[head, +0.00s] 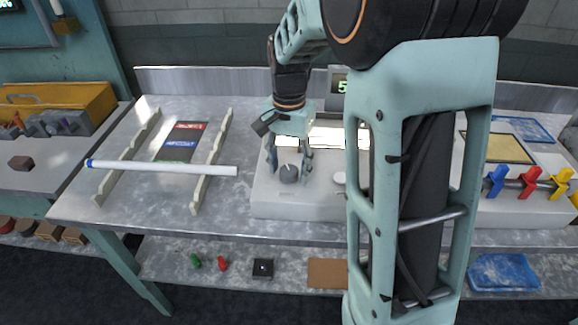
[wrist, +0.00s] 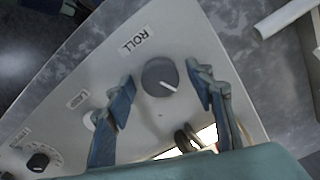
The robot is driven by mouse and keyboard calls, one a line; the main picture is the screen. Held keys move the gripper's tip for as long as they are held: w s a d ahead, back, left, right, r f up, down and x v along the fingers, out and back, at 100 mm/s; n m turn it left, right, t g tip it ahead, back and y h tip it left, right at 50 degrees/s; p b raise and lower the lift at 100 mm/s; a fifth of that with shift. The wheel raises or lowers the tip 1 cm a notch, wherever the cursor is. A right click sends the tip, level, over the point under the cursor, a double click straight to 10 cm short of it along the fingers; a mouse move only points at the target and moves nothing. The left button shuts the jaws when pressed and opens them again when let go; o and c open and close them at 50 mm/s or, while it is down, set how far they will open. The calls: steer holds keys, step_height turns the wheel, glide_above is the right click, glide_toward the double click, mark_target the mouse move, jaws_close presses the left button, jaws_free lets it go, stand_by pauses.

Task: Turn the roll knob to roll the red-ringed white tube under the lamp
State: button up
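The roll knob is a dark grey round knob with a white pointer line; it stands on the front of a light grey box in the head view (head: 289,174) and beside the ROLL label in the wrist view (wrist: 158,75). My gripper (head: 290,160) is open, pointing down over it. In the wrist view its fingertips (wrist: 160,80) are on either side of the knob, with a small gap on each side. The lamp panel (head: 335,138) glows white behind my gripper. I see no red-ringed tube; my arm hides part of the box.
A white tube (head: 165,168) with a blue end lies across two notched rails (head: 210,165) on the left. A white button (head: 340,178) sits right of the knob. Another dark knob (wrist: 38,161) shows in the wrist view. Blue, red and yellow clamps (head: 530,187) stand at right.

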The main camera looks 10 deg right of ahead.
mark_target(288, 170)
steer(key=c, duration=1)
steer(key=shift+n, duration=2.4)
steer(key=shift+c, duration=0.2)
steer(key=o, duration=1.2)
steer(key=shift+c, duration=0.2)
steer(key=shift+r, duration=0.15)
step_height(288, 170, up, 12)
steer(key=shift+a+f, duration=0.1)
steer(key=shift+f, duration=0.1)
